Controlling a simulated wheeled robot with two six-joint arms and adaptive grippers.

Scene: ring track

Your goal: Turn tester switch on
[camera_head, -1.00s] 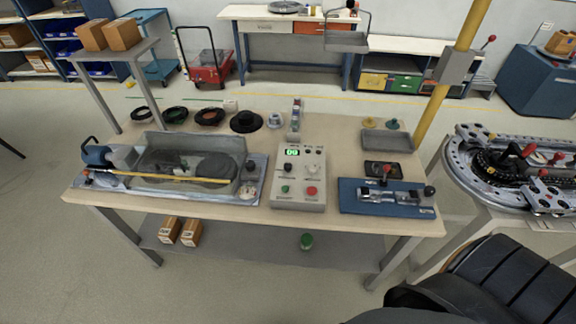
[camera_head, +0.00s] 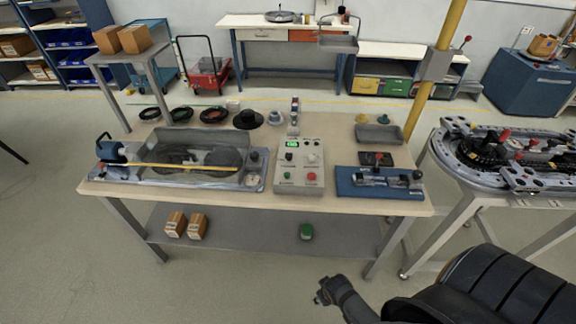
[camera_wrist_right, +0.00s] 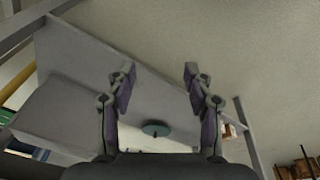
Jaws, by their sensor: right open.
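The tester, a grey control box (camera_head: 299,168), stands on the workbench (camera_head: 215,200) just right of its middle. Its face has a lit green display, dark knobs, a green button and a red button. Which control is the switch I cannot tell. My right gripper (camera_head: 322,291) is low in front of the bench, near the bottom of the head view, well apart from the box. In the right wrist view the right gripper (camera_wrist_right: 158,80) has its two fingers spread with nothing between them. My left gripper is not in view.
Left of the box is a long grey tray fixture (camera_head: 185,158); right of it is a blue plate with a clamp (camera_head: 378,184). A grey bin (camera_head: 379,134) and black rings lie behind. A ring track table (camera_head: 500,165) stands at the right. The lower shelf (camera_head: 260,240) holds boxes and a green item.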

